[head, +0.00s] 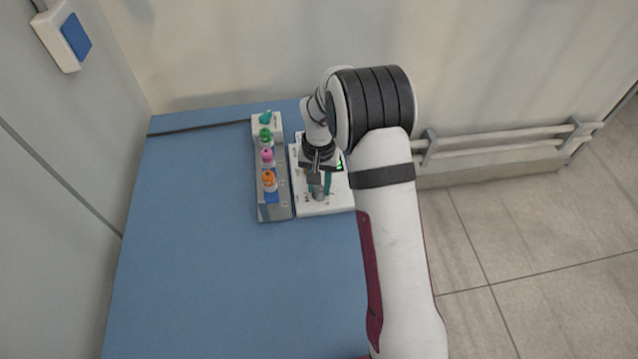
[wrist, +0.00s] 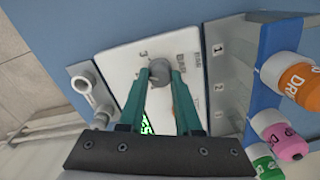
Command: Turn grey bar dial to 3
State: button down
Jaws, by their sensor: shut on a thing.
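The grey bar dial (wrist: 160,71) sits on a white panel (wrist: 128,62) with printed marks around it. A "3" shows just to the upper left of the dial in the wrist view. My gripper (wrist: 163,80) has teal fingers, one on each side of the dial, shut on it. In the head view my gripper (head: 319,184) reaches down over the white panel (head: 335,205), and the grey dial (head: 318,195) shows only partly below the fingers. Which mark the dial points at cannot be told.
A grey rack (head: 274,212) holding several coloured-capped bottles, among them an orange one (head: 269,179) and a pink one (head: 267,155), stands close to the panel's left. A green lit display (wrist: 146,127) is partly hidden by my gripper. The blue table (head: 220,285) is clear in front.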

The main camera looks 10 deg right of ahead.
aim_at(319, 188)
jog(key=m, duration=0.5)
jog(key=shift+m, duration=0.3)
dwell(0.4)
jog(key=c, duration=0.6)
grip_release()
notch_tip(319, 188, up, 16)
jog(key=shift+f, duration=0.1)
